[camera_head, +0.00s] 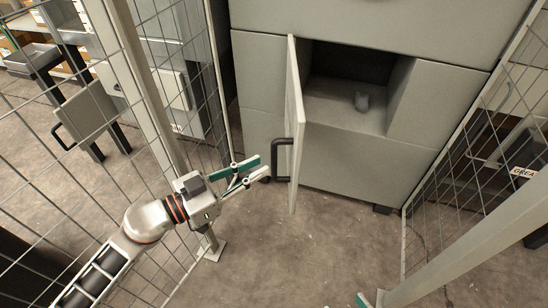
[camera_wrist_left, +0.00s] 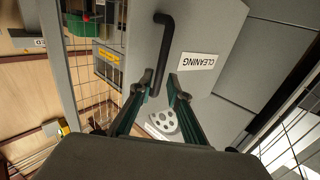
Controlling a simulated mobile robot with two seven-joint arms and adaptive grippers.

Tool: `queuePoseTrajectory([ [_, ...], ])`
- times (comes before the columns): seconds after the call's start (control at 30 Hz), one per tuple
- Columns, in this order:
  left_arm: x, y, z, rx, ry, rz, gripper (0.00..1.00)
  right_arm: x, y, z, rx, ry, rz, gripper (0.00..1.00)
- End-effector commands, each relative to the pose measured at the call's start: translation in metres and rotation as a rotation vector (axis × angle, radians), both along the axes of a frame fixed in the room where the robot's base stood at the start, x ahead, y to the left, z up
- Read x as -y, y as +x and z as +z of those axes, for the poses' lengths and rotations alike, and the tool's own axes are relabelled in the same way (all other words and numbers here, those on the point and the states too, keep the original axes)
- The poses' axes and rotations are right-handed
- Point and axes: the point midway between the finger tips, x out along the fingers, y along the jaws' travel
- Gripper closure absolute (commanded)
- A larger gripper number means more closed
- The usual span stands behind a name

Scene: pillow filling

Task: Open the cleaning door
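The cleaning door (camera_head: 295,120) stands swung open, seen nearly edge-on in the head view, with its dark handle (camera_head: 281,162) on the left face. In the left wrist view the grey door (camera_wrist_left: 205,35) shows a "CLEANING" label (camera_wrist_left: 197,61) and its black handle (camera_wrist_left: 164,50). My left gripper (camera_head: 262,168) is just left of the handle, fingers apart and apparently empty. Its fingers also show in the left wrist view (camera_wrist_left: 161,88), near the handle's lower end; contact cannot be told. A teal tip (camera_head: 362,300) at the bottom edge may belong to my right gripper; its state is hidden.
Wire fencing (camera_head: 160,60) with a post stands at left, and more fencing (camera_head: 470,150) at right. The floor (camera_head: 310,245) before the machine is clear.

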Motion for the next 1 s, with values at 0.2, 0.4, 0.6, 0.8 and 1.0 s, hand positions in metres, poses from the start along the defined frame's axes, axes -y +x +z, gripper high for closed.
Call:
queuePoseTrajectory([
  [0.2, 0.029, 0.019, -0.003, -0.002, -0.002, -0.001, 0.83, -0.008, -0.004, -0.005, -0.019, 0.056, -0.012, 0.60],
  [0.4, 0.045, 0.030, -0.002, -0.002, -0.001, 0.001, 0.83, -0.015, -0.006, -0.006, -0.029, 0.104, -0.023, 0.60],
  [0.6, 0.048, 0.032, -0.001, 0.000, -0.001, 0.001, 0.83, -0.017, -0.006, -0.005, -0.028, 0.114, -0.026, 0.60],
  [0.8, 0.048, 0.032, 0.000, 0.001, -0.001, 0.001, 0.98, -0.017, -0.006, -0.005, -0.027, 0.115, -0.026, 0.60],
  [1.0, 0.047, 0.033, 0.000, 0.001, -0.001, 0.001, 1.00, -0.017, -0.005, -0.004, -0.026, 0.115, -0.026, 0.60],
])
